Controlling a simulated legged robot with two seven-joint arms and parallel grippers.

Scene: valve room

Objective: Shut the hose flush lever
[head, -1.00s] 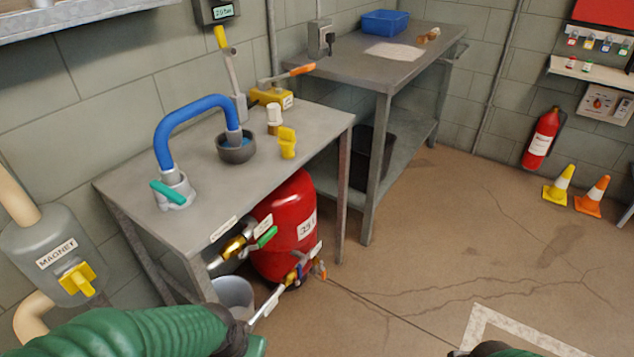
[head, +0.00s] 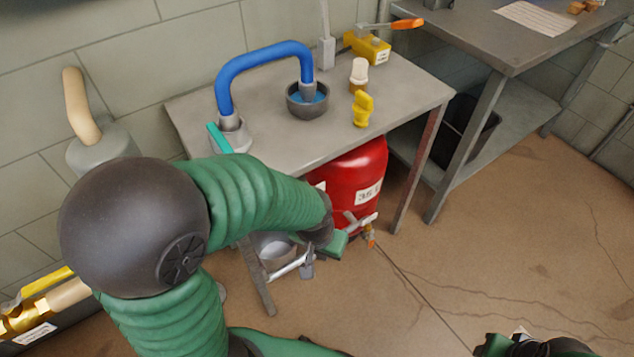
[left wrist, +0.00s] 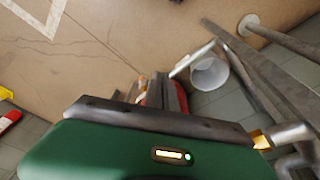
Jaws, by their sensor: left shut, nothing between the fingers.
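A teal lever (head: 218,138) sits on the grey fitting at the foot of the blue hose (head: 262,55), at the left of the workbench. My arm partly covers that fitting. The hose's other end stands in a dark bowl (head: 308,100). My left gripper (head: 308,268) is shut and empty, low in front of the bench, beside a silver pipe (head: 288,268) and apart from the teal lever. In the left wrist view its closed fingers (left wrist: 172,92) overlap the red tank. The green-handled valve below the bench is hidden. Part of my right arm's end (head: 530,346) shows at the lower right; its fingers are unclear.
The red tank (head: 352,175) stands under the bench, with a bucket (head: 275,248) to its left. A brass pipe (head: 30,312) lies lower left. Floor at right is clear.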

